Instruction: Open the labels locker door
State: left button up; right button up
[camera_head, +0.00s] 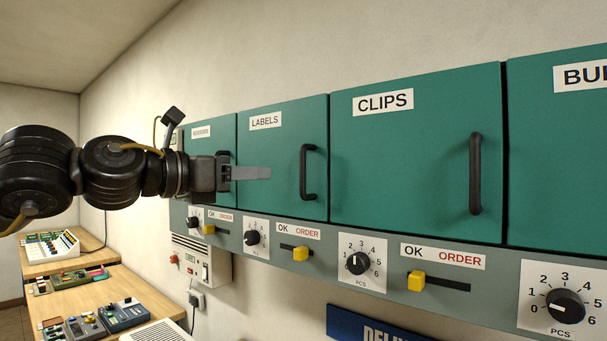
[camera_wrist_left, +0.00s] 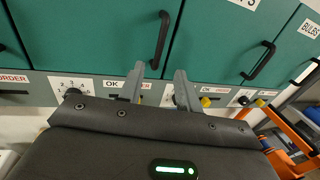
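The green labels locker door (camera_head: 270,160) is closed, with a white LABELS sign near its top. Its black vertical handle (camera_head: 308,172) is at the door's right side. My left gripper (camera_head: 264,173) is in front of this door, left of the handle in the head view, fingers pointing right. In the left wrist view the handle (camera_wrist_left: 161,42) stands ahead, in line with the gap between the two fingertips (camera_wrist_left: 159,74). The fingers are apart with nothing between them; I see no contact with the handle. My right gripper is out of view.
The closed CLIPS door (camera_head: 415,150) adjoins on the right, with more lockers on both sides. A ledge with knobs and yellow sliders (camera_head: 301,253) runs below the doors. A wooden bench (camera_head: 125,300) with devices stands lower left.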

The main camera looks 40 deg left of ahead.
aim_at(296, 172)
pick_arm(q)
jog(key=shift+w+d+r+p, duration=0.1)
jog(key=shift+w+d+p, duration=0.2)
jog(key=shift+w+p, duration=1.05)
jog(key=shift+w+d+f+p, duration=0.1)
jog(key=shift+w+d+p, duration=0.35)
jog(key=shift+w, duration=1.65)
jog(key=shift+w+d+r+p, duration=0.1)
jog(key=shift+w+p, duration=1.05)
jog(key=shift+w, duration=0.55)
jog(key=shift+s, duration=0.1)
grip_shut()
